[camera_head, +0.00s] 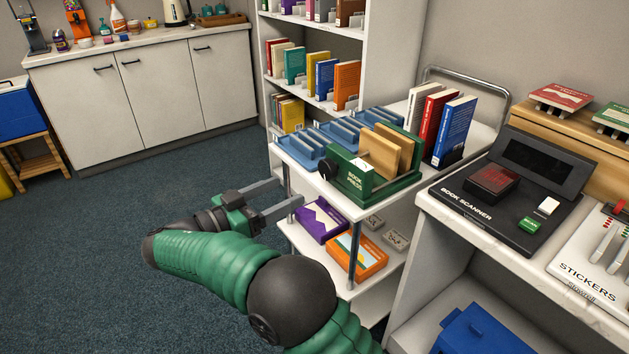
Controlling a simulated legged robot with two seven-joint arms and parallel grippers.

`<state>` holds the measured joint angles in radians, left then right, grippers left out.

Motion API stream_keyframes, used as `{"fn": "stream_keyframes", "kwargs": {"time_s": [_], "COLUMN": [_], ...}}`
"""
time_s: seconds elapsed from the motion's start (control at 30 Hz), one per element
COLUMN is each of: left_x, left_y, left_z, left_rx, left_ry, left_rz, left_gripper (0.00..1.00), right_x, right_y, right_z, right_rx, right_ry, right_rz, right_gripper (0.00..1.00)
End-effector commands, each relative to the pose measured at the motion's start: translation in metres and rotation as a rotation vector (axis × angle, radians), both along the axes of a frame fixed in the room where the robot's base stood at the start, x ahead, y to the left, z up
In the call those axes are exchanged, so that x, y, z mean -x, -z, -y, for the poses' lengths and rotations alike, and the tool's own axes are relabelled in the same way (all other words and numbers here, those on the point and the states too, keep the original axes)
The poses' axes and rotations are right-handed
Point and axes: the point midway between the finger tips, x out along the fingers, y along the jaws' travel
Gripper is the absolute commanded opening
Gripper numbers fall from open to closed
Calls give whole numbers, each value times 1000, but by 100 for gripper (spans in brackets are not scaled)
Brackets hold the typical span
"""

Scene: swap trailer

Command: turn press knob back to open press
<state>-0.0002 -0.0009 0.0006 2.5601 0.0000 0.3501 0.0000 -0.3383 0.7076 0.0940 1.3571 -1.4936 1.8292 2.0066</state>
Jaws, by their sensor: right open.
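The green book press (351,174) stands on the top shelf of the white cart, with two upright wooden boards (387,150) in it. Its black round knob (328,169) faces left, toward my right gripper. My right gripper (290,193) is open and empty, below and to the left of the knob and apart from it. Its two grey fingers point right toward the cart. I cannot tell whether a book is between the boards. My left gripper is not in view.
Blue slotted holders (302,148) sit behind the press. Upright books (453,130) stand to its right. The cart's lower shelf holds purple (320,220) and orange (357,256) boxes. A counter with a book scanner (505,187) is at right.

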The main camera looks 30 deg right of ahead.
Motion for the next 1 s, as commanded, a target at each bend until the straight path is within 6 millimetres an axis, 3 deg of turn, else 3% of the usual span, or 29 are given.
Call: {"fn": "stream_keyframes", "kwargs": {"time_s": [0.3, 0.5, 0.83, 1.0], "left_x": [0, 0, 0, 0], "left_y": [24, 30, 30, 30], "left_z": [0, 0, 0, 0], "left_rx": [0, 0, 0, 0], "left_ry": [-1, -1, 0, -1], "left_rz": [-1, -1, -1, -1], "left_gripper": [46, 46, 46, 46], "right_x": [-12, -17, -18, -18], "right_y": [3, 2, 0, 0], "right_z": [76, 109, 113, 113], "right_rx": [4, 3, 4, 4], "right_ry": [1, -1, -4, -4], "right_rz": [-1, -2, -2, -2], "right_gripper": [70, 70, 70, 48]}}
